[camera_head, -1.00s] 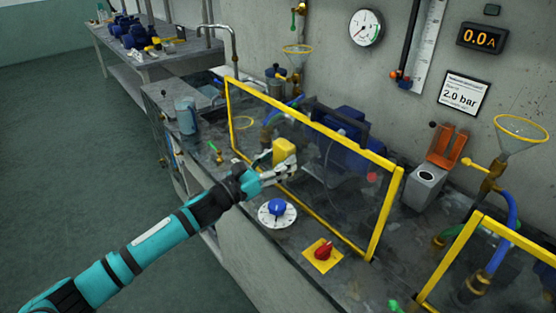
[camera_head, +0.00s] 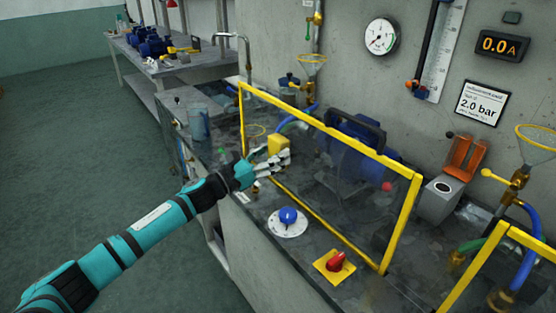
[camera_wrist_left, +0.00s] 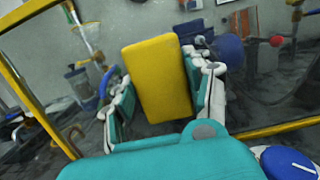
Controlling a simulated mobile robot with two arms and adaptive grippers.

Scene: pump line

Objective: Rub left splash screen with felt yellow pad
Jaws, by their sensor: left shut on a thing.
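The left splash screen (camera_head: 325,185) is a clear pane in a yellow frame, standing upright on the bench. Its frame also shows at the left of the left wrist view (camera_wrist_left: 32,92). My left gripper (camera_head: 276,160) is shut on the yellow felt pad (camera_head: 279,144), a thick block. The pad is at the near face of the screen, towards its far left end. In the left wrist view the pad (camera_wrist_left: 160,78) sits between both fingers, almost upright. I cannot tell whether it touches the pane. My right gripper is not in view.
A blue knob on a white dial (camera_head: 288,216) and a red knob on a yellow plate (camera_head: 335,262) stand on the bench before the screen. A blue pump (camera_head: 355,140) is behind it. A second yellow-framed screen (camera_head: 475,265) is at the lower right.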

